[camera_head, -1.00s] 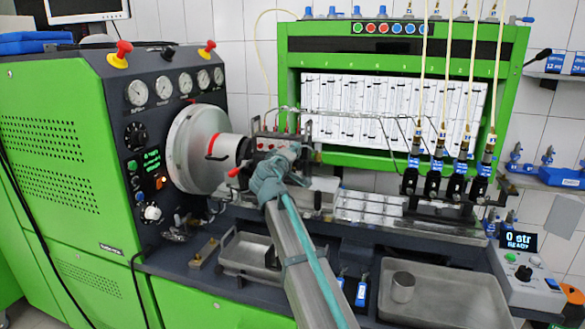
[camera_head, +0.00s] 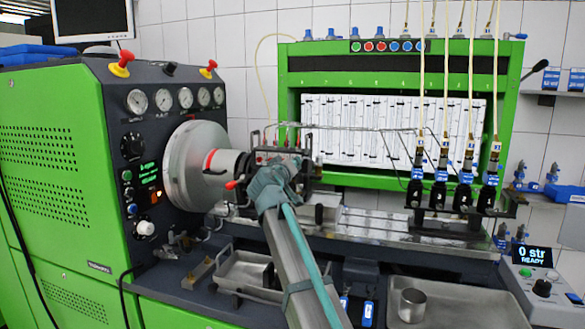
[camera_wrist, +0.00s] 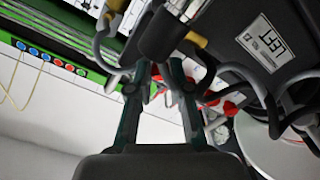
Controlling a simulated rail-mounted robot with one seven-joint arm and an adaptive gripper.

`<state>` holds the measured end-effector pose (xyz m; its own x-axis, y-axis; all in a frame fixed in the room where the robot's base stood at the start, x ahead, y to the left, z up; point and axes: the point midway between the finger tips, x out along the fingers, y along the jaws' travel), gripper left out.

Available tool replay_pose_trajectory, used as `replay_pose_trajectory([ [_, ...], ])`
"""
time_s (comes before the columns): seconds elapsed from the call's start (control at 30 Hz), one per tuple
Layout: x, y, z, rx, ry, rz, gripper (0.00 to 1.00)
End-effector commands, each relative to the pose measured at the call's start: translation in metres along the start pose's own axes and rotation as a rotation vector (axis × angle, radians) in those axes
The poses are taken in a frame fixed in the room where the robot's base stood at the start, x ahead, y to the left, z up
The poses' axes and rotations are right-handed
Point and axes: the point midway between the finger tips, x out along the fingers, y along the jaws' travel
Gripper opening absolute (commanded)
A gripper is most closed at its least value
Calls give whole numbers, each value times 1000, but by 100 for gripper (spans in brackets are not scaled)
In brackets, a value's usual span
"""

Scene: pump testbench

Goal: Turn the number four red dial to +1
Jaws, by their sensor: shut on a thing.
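The pump (camera_head: 308,172) is clamped on the bench to the right of the large grey flywheel (camera_head: 190,165). Several small red parts show on and around it; a red part (camera_wrist: 230,108) also shows right of the fingers in the wrist view. I cannot read a number four or a +1 mark on any of them. My gripper (camera_head: 280,165) is at the pump's front, and the arm hides part of it. In the wrist view, my gripper (camera_wrist: 162,68) has its fingertips against a dark pump part (camera_wrist: 160,35). The exact gripped piece is hidden.
Metal pipes run from the pump to injectors (camera_head: 440,180) with pale hoses at right. Gauges (camera_head: 162,100) and red-yellow knobs (camera_head: 122,62) are on the green cabinet at left. Trays (camera_head: 460,310) lie in front. A control box (camera_head: 540,285) reads "0 str READY".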

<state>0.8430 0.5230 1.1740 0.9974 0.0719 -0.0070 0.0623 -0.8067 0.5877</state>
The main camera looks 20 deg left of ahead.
Motion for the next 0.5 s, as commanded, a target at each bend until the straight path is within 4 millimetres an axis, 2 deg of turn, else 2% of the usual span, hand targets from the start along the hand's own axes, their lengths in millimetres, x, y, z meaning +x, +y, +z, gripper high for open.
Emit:
replay_pose_trajectory([
  [0.17, 0, 0, 0, -1, 0, 0, 0],
  [0.2, 0, 0, 0, -1, 0, 0, 23],
  [0.33, 0, 0, 0, -1, 0, 0, 44],
  [0.5, 0, 0, 0, -1, 0, 0, 44],
])
